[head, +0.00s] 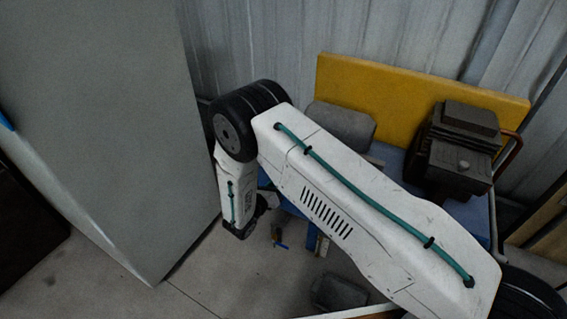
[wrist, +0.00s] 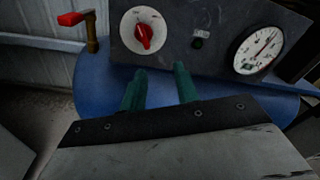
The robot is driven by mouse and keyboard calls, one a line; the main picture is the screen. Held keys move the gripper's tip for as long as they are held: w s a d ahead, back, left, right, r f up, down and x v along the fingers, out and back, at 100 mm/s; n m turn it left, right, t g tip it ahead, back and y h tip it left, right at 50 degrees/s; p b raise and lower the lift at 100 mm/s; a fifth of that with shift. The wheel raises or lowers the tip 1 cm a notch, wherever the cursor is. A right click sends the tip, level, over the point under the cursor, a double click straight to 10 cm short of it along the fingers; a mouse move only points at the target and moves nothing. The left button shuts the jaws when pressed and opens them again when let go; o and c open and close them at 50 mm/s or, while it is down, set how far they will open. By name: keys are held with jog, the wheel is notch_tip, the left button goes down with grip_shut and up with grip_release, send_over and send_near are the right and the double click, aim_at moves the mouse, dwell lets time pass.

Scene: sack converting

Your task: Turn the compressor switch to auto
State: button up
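The compressor switch (wrist: 145,36) is a red knob on a round white dial, set in a dark panel (wrist: 185,20) in the upper part of the wrist view. Its pointer stands roughly upright; the dial's markings are too small to read. My gripper (wrist: 161,75) shows as two green fingers, spread apart with nothing between them. The fingertips are just below the dial and apart from the knob. The blue compressor tank (wrist: 90,80) lies behind and below the fingers. In the head view my arm covers the panel and most of the tank.
A pressure gauge (wrist: 259,49) and a small dark button (wrist: 198,43) are right of the dial. A red-handled valve (wrist: 78,18) stands at left. In the head view, a yellow guard (head: 390,85), a dark motor (head: 462,145) and a grey cabinet (head: 100,120) surround my arm.

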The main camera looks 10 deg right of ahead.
jog(key=w+d+r+n+t, duration=0.1)
jog(key=w+d+n, duration=0.1)
jog(key=w, duration=0.6)
jog(key=shift+d+r+y, duration=0.25)
jog(key=shift+d+y, duration=0.15)
jog(key=shift+c, duration=0.3)
grip_shut()
